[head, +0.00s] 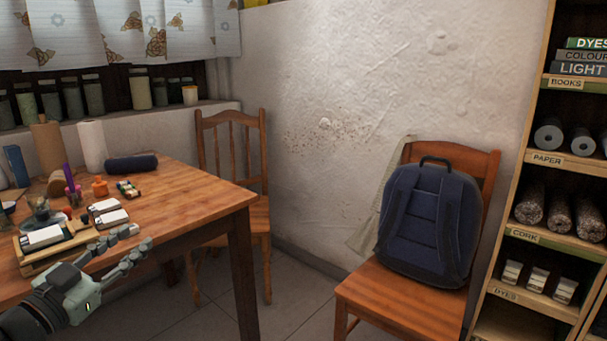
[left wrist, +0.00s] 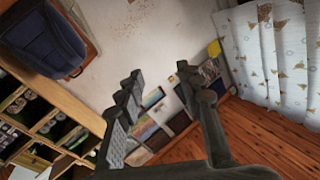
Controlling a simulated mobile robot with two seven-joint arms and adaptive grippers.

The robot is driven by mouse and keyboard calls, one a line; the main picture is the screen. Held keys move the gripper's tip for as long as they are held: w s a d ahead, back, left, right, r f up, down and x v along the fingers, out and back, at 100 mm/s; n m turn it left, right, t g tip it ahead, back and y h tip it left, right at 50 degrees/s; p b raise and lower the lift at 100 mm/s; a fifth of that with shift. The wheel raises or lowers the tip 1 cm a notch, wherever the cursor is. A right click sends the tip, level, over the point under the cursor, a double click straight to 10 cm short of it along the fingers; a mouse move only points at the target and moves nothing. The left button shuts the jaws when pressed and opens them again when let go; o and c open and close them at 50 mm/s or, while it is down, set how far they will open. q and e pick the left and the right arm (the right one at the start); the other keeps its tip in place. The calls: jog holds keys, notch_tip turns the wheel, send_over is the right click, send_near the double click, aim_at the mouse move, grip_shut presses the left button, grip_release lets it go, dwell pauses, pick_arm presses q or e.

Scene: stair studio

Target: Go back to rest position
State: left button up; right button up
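My left gripper (head: 132,252) is at the lower left of the head view, by the front edge of the wooden table (head: 190,200). Its two grey fingers are spread apart with nothing between them. In the left wrist view the open fingers of the left gripper (left wrist: 158,100) also show a clear gap, with the wall and some pictures far behind. My right gripper is in neither view.
The table holds a wooden tray (head: 30,268), white boxes, an orange bottle (head: 100,187) and a dark roll (head: 131,163). A chair (head: 262,215) stands behind it. A blue backpack (head: 428,222) sits on another chair (head: 392,303). Shelves (head: 548,168) line the right. Floor shows between.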

pick_arm(q)
jog(key=s+a+f+n+g+y, duration=0.2)
jog(key=s+f+n+g+y, duration=0.15)
jog(key=f, duration=0.85)
jog(key=s+a+f+n+g+y, duration=0.25)
jog(key=s+f+y, duration=0.25)
jog(key=f, duration=0.8)
jog(key=s+d+f+g, duration=0.4)
jog(key=s+d+f, duration=0.1)
jog(key=s+f, duration=0.3)
jog(key=s+d+f+g+h, duration=0.1)
jog(key=s+d+f+g, duration=0.4)
jog(key=s+f, duration=0.3)
jog(key=s, duration=0.3)
jog(key=shift+f+m, duration=0.2)
jog(key=shift+m, duration=0.1)
jog(key=shift+w+h, duration=0.1)
jog(key=shift+h, duration=0.15)
